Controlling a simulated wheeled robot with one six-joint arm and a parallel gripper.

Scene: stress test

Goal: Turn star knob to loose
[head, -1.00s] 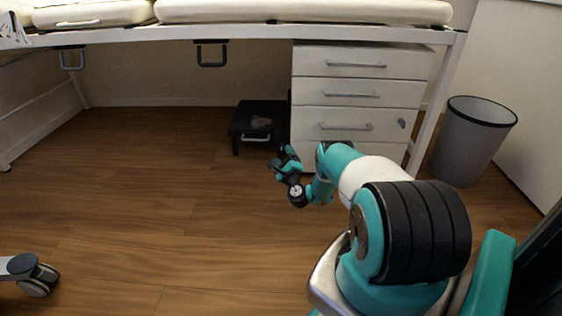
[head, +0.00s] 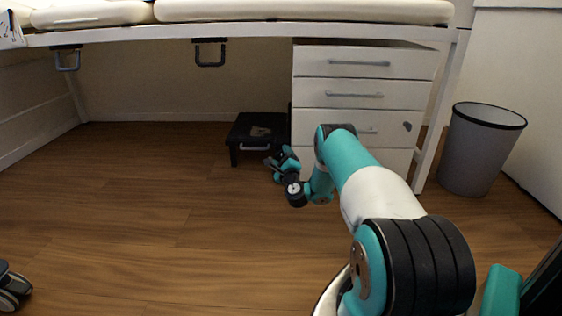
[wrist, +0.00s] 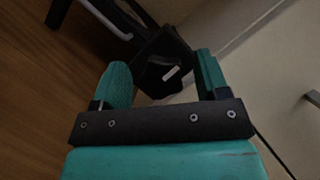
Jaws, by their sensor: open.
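The star knob (wrist: 160,80) looks like a dark, lobed shape with a short white mark on its face, in the wrist view. It lies between the two teal fingers of my gripper (wrist: 162,66), which stand apart. In the head view my gripper (head: 275,163) is low at the front right of a small black step stool (head: 240,133), close to the drawers. The knob cannot be made out there.
A white drawer cabinet (head: 365,93) stands just behind my arm, under a white-framed bed (head: 240,37). A grey bin (head: 480,150) is at the right. A caster wheel (head: 12,285) shows at lower left. The wooden floor (head: 150,215) at left is clear.

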